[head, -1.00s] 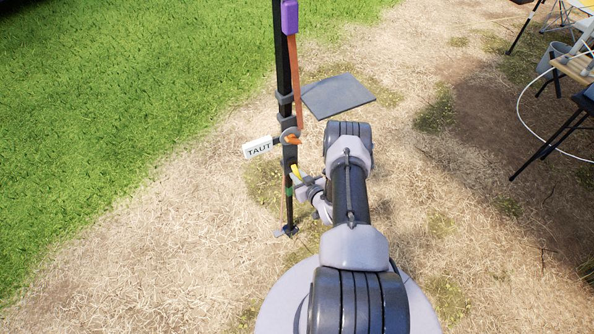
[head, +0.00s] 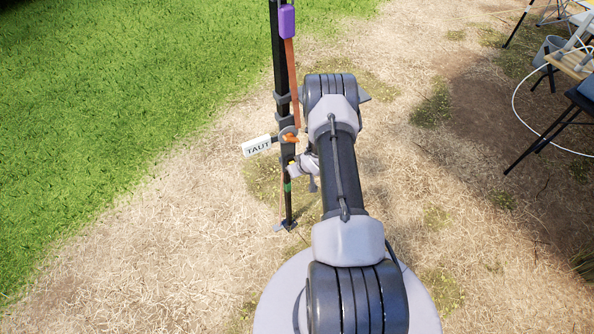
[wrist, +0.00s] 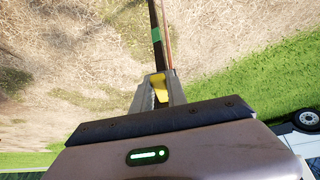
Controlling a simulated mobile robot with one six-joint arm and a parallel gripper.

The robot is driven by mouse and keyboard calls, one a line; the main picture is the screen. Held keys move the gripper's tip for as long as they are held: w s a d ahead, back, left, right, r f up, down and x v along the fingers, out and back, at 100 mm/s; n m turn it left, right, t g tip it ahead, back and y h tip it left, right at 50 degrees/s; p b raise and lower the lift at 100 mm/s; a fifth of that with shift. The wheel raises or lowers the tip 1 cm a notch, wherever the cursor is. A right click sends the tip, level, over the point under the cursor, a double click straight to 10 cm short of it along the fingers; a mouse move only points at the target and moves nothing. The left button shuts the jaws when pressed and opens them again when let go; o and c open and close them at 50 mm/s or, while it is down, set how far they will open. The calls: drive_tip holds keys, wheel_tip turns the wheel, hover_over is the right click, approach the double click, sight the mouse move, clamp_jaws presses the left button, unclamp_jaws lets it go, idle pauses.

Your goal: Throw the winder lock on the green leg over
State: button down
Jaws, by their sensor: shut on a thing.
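The black leg (head: 279,60) stands upright, with a green band (head: 287,186) low on it; the green band also shows in the wrist view (wrist: 156,35). A grey winder (head: 289,131) with an orange part sits on the leg, with a white TAUT tag (head: 257,146) to its left. My gripper (wrist: 158,82) is shut on the yellow winder lock (wrist: 159,87), which shows between the fingers. In the head view my gripper (head: 297,167) is against the leg just below the winder and hides the yellow lock.
A purple block (head: 287,21) and an orange-brown strap (head: 294,75) run along the upper leg. The foot plate (head: 291,225) rests on dry straw ground. Tables and a grey bucket (head: 548,48) stand at the far right, with a white hose (head: 519,112). The ground left of the leg is clear.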

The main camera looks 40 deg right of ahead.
drive_tip(key=shift+w, duration=0.1)
idle(0.3)
drive_tip(key=c, duration=1.3)
unclamp_jaws()
drive_tip(key=shift+r, duration=0.1)
drive_tip(key=p+v, duration=0.4)
drive_tip(key=v, duration=1.3)
drive_tip(key=shift+r+p, duration=0.2)
drive_tip(key=shift+p, duration=0.15)
